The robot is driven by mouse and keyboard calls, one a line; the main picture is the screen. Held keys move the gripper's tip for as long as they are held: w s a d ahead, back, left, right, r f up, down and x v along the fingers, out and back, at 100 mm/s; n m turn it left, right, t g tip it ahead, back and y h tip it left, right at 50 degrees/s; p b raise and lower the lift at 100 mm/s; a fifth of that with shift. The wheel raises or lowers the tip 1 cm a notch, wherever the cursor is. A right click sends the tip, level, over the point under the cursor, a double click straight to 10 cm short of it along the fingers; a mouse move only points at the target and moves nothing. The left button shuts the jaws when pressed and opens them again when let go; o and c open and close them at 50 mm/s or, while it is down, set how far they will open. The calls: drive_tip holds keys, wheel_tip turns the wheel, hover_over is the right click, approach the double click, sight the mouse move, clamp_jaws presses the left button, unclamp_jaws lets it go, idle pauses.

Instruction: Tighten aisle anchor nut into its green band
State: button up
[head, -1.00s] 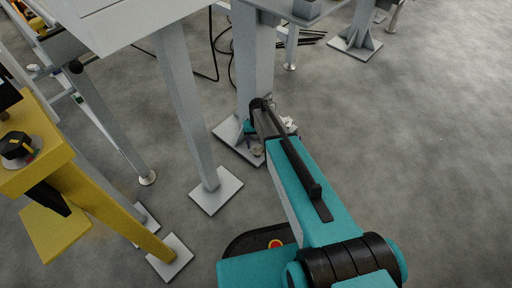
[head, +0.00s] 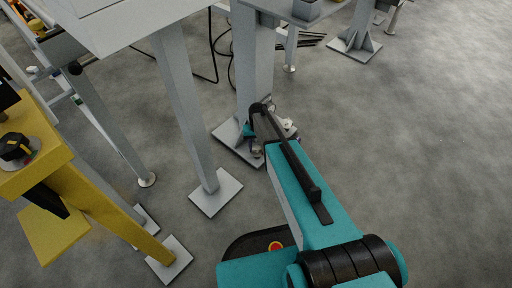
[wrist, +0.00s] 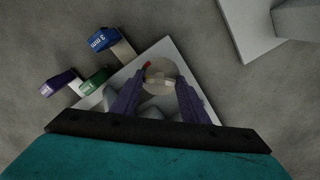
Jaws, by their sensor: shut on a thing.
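In the wrist view, my gripper (wrist: 161,88) has two purple fingers closed around a round, pale beige piece (wrist: 159,68), apparently the anchor nut with its dial. A small red mark shows on its left edge and a whitish mark between the fingertips. No green band can be made out on it. It sits over a pale square base plate (wrist: 176,50). In the head view, the plate is the foot (head: 226,136) of a thick grey column (head: 252,65); my arm hides most of the gripper and the nut.
In the wrist view, a blue tag marked 3 mm (wrist: 104,39), a green tag (wrist: 93,82) and a purple tag (wrist: 58,83) stand left of the plate. A thinner grey leg (head: 183,110) stands left of my arm. Open floor (head: 430,140) lies right.

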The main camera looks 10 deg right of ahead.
drive_tip(key=shift+r+m+p, duration=0.15)
drive_tip(key=shift+m+p, duration=0.15)
drive_tip(key=shift+p, duration=0.6)
drive_tip(key=shift+m+p, duration=0.4)
drive_tip(key=shift+m, duration=0.2)
drive_tip(key=o, duration=1.1)
drive_tip(key=shift+c, duration=0.2)
wheel_tip(320, 180, up, 14)
drive_tip(key=p, duration=0.4)
drive_tip(key=shift+f, duration=0.25)
